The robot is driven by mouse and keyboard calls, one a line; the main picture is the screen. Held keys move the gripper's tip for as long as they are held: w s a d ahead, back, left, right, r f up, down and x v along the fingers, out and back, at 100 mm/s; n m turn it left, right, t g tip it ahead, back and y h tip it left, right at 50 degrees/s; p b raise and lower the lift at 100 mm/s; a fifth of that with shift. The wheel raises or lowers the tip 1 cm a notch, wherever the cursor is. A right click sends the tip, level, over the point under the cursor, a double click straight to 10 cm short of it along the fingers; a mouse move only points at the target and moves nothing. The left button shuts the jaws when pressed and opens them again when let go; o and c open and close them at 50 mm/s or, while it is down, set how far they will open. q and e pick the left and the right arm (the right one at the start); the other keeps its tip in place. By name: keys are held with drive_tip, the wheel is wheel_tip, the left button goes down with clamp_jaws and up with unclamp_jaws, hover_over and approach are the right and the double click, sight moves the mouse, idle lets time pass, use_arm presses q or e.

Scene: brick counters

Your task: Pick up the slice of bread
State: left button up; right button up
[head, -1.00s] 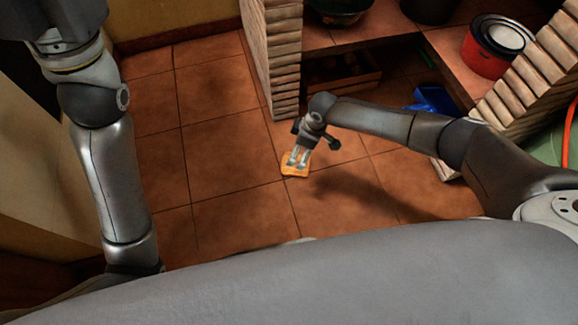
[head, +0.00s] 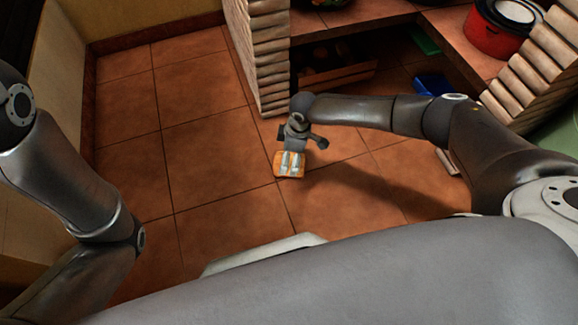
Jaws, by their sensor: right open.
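The slice of bread (head: 280,172) is a small orange-tan piece on or just above the tiled floor, near the middle of the head view. My right gripper (head: 290,166) is right over it, with its two pale fingers apart and pointing down at the slice. The fingers cover part of the bread. I cannot tell whether they touch it. My left arm runs down the left side of the view, and its gripper is not visible.
Brick counter pillars (head: 262,60) stand behind the right gripper. A low shelf holds a wooden crate (head: 345,76) and a blue object (head: 433,86). A red pot (head: 490,38) stands on the counter at the upper right. The tiled floor (head: 205,140) to the left is clear.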

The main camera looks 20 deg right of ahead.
sight(290, 164)
drive_tip(key=shift+w+d+f+b, duration=0.1)
drive_tip(key=shift+f+b, duration=1.1)
drive_tip(key=shift+d+f+b, duration=0.1)
drive_tip(key=shift+f+b, duration=1.05)
drive_tip(key=shift+b, duration=0.05)
drive_tip(key=shift+a+f+b, duration=0.1)
drive_tip(key=shift+f+b, duration=0.2)
drive_tip(key=shift+f, duration=0.1)
drive_tip(key=shift+r, duration=0.1)
drive_tip(key=shift+c, duration=0.4)
drive_tip(key=c, duration=0.8)
drive_tip(key=shift+r, duration=0.1)
